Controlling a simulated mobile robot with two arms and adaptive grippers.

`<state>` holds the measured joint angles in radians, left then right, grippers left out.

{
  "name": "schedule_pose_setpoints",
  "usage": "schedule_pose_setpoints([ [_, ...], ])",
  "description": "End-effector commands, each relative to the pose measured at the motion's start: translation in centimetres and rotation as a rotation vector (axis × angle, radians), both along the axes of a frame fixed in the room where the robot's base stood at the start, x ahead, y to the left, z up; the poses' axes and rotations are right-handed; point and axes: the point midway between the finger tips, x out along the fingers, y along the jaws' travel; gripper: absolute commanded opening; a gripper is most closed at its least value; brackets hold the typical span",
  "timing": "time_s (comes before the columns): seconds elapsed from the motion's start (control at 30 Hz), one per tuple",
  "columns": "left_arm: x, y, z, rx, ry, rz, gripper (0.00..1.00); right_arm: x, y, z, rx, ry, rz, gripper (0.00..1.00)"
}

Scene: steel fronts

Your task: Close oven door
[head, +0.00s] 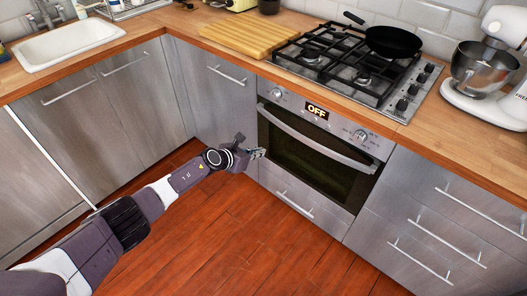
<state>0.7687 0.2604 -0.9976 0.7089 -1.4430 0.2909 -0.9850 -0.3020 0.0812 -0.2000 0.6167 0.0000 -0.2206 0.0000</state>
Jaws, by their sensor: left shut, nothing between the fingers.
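The oven (320,110) is built into the steel fronts, below the counter and the hob, and its display reads "OFF". Its door (310,160) has a dark window and a curved steel handle (312,140) along the top. The door stands upright and looks flush with the front, or very nearly so; a small gap cannot be told from here. My left gripper (258,153) is shut and empty, at the left edge of the door, below the handle's left end. Whether it touches the door is unclear. My right gripper is out of view.
A drawer (300,203) is below the oven, with steel drawers (435,225) to its right and cabinets (110,105) to the left. The wooden floor (240,245) in front is clear. A black pan (393,42) is on the hob; a mixer (485,70) stands on the counter.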

Motion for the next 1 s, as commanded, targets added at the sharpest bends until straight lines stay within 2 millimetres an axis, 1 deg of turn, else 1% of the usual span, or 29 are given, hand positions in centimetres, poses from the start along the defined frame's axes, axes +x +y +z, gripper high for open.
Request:
schedule_pose_setpoints([
  [0.03, 0.0, 0.1, 1.6, 0.000, -0.005, -0.001, 0.00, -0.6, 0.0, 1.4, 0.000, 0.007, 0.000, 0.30],
  [0.1, -0.3, 0.3, 2.4, -0.001, -0.005, 0.000, 0.00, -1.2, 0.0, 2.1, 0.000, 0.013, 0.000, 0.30],
  [0.17, -0.5, 0.5, 3.2, 0.001, -0.005, 0.000, 0.00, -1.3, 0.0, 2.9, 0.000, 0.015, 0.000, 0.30],
  [0.27, -0.9, 0.8, 4.4, 0.001, -0.003, 0.000, 0.00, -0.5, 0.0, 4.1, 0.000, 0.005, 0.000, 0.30],
  [0.4, -1.5, 1.2, 6.2, 0.001, -0.004, -0.001, 0.00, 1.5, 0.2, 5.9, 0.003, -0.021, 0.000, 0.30],
  [0.5, -1.9, 1.3, 7.2, -0.001, -0.003, -0.001, 0.00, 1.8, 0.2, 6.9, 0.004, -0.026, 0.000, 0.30],
  [0.7, -2.3, 1.6, 8.4, -0.001, -0.003, 0.000, 0.00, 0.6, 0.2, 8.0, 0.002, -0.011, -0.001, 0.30],
  [0.83, -2.4, 1.8, 8.6, -0.001, -0.003, 0.001, 0.00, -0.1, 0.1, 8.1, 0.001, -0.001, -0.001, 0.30],
  [1.0, -2.4, 1.8, 8.6, -0.002, -0.002, 0.001, 0.00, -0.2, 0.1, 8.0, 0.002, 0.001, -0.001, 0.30],
])
